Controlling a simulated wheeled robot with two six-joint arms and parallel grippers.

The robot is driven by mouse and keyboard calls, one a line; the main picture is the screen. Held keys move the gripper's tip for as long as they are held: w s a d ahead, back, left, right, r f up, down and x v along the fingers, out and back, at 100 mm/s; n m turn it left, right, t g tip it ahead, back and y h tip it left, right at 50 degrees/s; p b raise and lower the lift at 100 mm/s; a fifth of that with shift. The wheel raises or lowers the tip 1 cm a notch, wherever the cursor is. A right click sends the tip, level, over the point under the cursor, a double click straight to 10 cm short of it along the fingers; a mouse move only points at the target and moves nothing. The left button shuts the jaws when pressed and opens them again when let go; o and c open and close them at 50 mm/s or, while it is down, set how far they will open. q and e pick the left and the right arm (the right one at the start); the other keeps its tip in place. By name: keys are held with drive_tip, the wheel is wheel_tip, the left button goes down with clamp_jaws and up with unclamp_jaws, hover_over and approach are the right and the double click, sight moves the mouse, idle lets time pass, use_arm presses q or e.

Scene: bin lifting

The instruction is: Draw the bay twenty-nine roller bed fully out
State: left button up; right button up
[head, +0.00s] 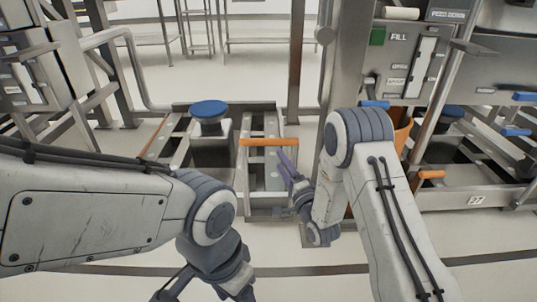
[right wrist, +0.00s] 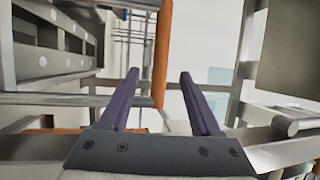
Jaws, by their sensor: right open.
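A grey metal roller bed (head: 244,190) stands low in the middle of the head view, with an orange bar handle (head: 267,142) across its top. No bay number is legible on it. My right gripper (head: 284,168) is just below and right of the handle, its purple fingers apart and empty. In the right wrist view an orange bar (right wrist: 162,45), apparently that handle, runs upright, its lower end between the open fingers (right wrist: 160,85); contact cannot be told. My left gripper (head: 205,290) hangs at the bottom edge, partly cut off, away from the bed.
A blue-topped grey container (head: 209,112) stands left on the frame. Another bed with a plate marked 27 (head: 476,200) and an orange handle (head: 431,174) is at right. A grey control panel marked FILL (head: 400,60) stands above. The front floor is clear.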

sight(270, 145)
drive_tip(key=b+x, duration=0.4)
drive_tip(key=x, duration=0.5)
drive_tip(key=shift+w+a+r, duration=0.2)
drive_tip(key=shift+w, duration=0.35)
clamp_jaws()
idle(0.8)
